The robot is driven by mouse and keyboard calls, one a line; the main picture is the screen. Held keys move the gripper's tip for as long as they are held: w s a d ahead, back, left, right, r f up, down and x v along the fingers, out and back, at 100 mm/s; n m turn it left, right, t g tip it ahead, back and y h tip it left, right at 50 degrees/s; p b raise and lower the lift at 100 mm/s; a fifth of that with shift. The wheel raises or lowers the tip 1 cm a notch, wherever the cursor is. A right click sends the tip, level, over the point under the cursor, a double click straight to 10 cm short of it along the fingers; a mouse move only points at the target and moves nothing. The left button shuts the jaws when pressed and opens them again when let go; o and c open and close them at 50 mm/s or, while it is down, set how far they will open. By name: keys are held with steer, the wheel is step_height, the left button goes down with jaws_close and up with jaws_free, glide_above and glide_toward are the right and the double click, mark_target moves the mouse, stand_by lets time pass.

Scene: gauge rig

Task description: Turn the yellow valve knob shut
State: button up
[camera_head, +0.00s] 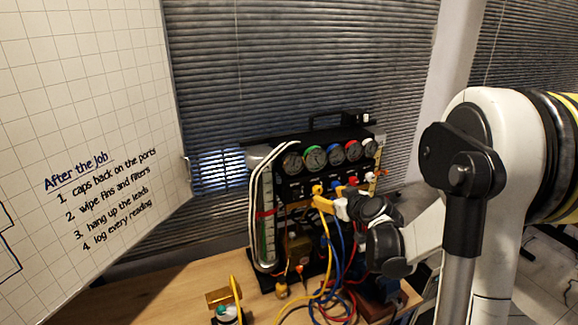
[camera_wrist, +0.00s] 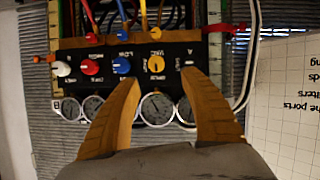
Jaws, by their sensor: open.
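The yellow valve knob (camera_wrist: 155,64) is on the black front panel of the gauge rig (camera_wrist: 200,53), which appears upside down in the wrist view. My gripper (camera_wrist: 159,77) is open, with one orange-brown finger on each side of the knob's line. The knob shows in the gap just past the fingertips, apart from both in the picture. I cannot tell the depth between them. In the head view my gripper (camera_head: 323,204) is close to the panel, partly hidden by my wrist.
Blue (camera_wrist: 121,66), red (camera_wrist: 91,67) and white (camera_wrist: 62,68) knobs stand in a row beside the yellow one. Several gauges (camera_head: 315,158) sit above them. Coloured hoses (camera_head: 338,255) hang below onto the wooden table (camera_head: 150,295). A whiteboard (camera_head: 90,100) stands at left.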

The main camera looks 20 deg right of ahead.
mark_target(319, 190)
steer(key=x, duration=1.1)
steer(key=shift+d+r, duration=0.2)
steer(key=shift+d, duration=0.15)
jaws_close()
